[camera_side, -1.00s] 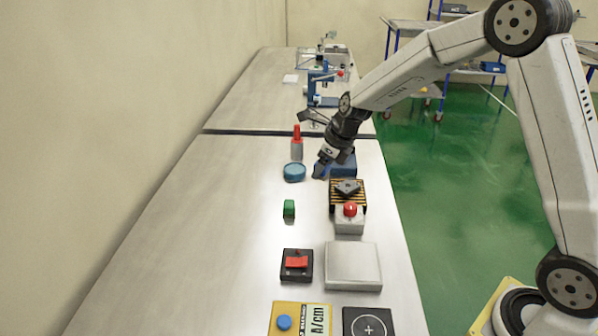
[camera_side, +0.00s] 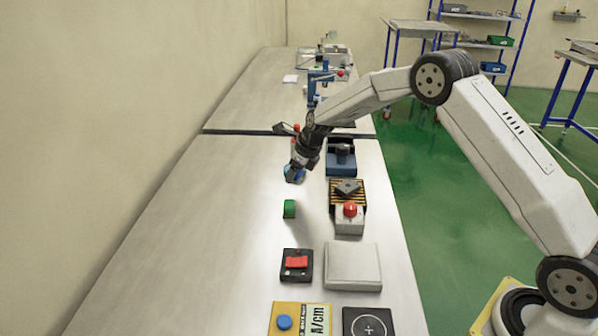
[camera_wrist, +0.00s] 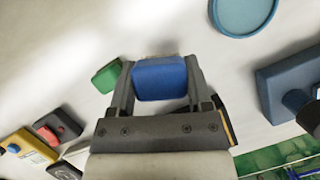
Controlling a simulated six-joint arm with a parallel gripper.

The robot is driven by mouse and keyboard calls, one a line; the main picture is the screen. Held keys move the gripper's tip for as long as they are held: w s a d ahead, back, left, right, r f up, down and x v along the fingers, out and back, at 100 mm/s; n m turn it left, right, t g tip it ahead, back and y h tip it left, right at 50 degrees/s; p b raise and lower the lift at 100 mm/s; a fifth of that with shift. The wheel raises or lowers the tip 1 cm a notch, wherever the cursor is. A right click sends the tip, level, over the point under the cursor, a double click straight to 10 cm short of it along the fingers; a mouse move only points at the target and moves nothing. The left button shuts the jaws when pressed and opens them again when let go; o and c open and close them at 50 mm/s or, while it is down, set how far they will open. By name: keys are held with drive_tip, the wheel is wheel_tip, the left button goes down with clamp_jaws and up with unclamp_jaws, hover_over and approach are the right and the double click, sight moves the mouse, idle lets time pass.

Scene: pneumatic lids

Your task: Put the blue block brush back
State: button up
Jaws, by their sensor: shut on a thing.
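The blue block brush (camera_wrist: 160,80) is a blue rounded block with a pale strip, perhaps bristles, along its far edge. My gripper (camera_wrist: 155,82) is shut on it, one finger at each end. In the side view my gripper (camera_side: 294,172) hangs low over the table, in front of the round teal dish, and hides most of it. The blue visible there is hard to split between brush and dish. In the wrist view the teal dish (camera_wrist: 245,10) lies ahead and to the right of the brush, apart from it.
A blue fixture (camera_side: 341,170) with a black knob stands right of my gripper. A green block (camera_side: 289,208), a striped stand (camera_side: 362,195), a red button box (camera_side: 349,222), a red switch (camera_side: 297,264) and a grey plate (camera_side: 352,266) are nearer. The table's left side is clear.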

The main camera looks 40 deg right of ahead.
sight(292, 193)
drive_tip(key=shift+w+f, duration=0.55)
drive_tip(key=shift+f, duration=0.1)
drive_tip(key=shift+f, duration=0.1)
drive_tip(key=shift+w+f, duration=0.15)
drive_tip(key=shift+w, duration=0.05)
drive_tip(key=shift+w+d+f, duration=0.1)
drive_tip(key=shift+f, duration=1.45)
drive_tip(key=shift+f, duration=0.15)
drive_tip(key=o, duration=1.2)
drive_tip(key=shift+v, duration=6.15)
